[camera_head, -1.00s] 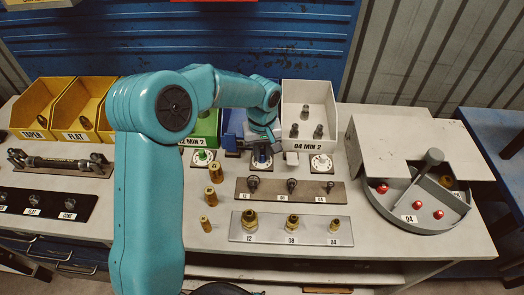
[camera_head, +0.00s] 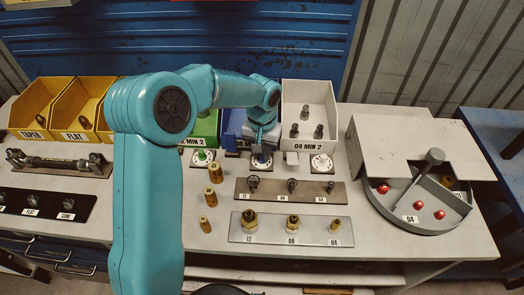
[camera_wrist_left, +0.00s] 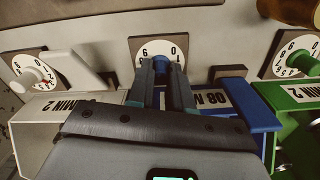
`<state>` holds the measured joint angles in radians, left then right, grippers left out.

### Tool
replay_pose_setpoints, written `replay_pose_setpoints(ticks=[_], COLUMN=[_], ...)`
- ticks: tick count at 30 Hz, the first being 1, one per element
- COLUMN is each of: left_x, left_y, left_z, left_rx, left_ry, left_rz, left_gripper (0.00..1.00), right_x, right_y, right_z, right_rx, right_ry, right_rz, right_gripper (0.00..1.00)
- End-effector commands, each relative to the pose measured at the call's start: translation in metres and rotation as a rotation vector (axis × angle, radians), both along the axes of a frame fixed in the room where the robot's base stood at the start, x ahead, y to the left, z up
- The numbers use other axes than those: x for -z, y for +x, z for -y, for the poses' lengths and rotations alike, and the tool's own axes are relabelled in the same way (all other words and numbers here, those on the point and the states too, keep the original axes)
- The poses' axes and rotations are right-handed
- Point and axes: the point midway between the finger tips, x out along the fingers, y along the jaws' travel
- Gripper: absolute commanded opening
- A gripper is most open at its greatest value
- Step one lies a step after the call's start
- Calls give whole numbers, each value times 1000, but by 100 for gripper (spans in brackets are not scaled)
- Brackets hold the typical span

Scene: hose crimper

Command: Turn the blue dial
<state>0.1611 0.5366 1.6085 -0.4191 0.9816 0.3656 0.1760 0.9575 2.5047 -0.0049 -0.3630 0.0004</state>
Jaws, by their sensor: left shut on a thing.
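The blue dial (camera_wrist_left: 163,62) is a round blue knob on a white numbered plate (camera_wrist_left: 150,47), in the left wrist view. In the head view its plate (camera_head: 261,163) shows at the front of the blue bin (camera_head: 233,128). My left gripper (camera_wrist_left: 161,72) has its two fingers on either side of the knob and is shut on it. The fingers cover part of the knob, and its pointer cannot be read. My right gripper is not in view.
A green dial (camera_head: 202,157) and a white dial (camera_head: 321,164) flank the blue one. The white bin (camera_head: 309,107) stands close on the right. Brass fittings (camera_head: 215,173) and a dark fitting rack (camera_head: 290,190) lie in front. A round grey tray (camera_head: 416,220) is at right.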

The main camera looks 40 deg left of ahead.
Motion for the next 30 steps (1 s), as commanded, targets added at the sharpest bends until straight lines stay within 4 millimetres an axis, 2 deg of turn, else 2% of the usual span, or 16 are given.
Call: replay_pose_setpoints(ticks=[12,13,15,25,30], left_x=[-2,-2,-2,-4,-31], left_y=[1,1,0,1,1], left_z=[0,0,0,0,0], left_rx=[6,6,6,6,6], left_ry=[1,1,1,1,2], left_rz=[3,3,3,2,7], left_gripper=[0,30,45,45,45], right_x=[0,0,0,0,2], right_y=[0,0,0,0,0], right_z=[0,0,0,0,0], right_rx=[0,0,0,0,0], right_ry=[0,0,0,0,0], right_rz=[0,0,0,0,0], right_gripper=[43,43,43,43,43])
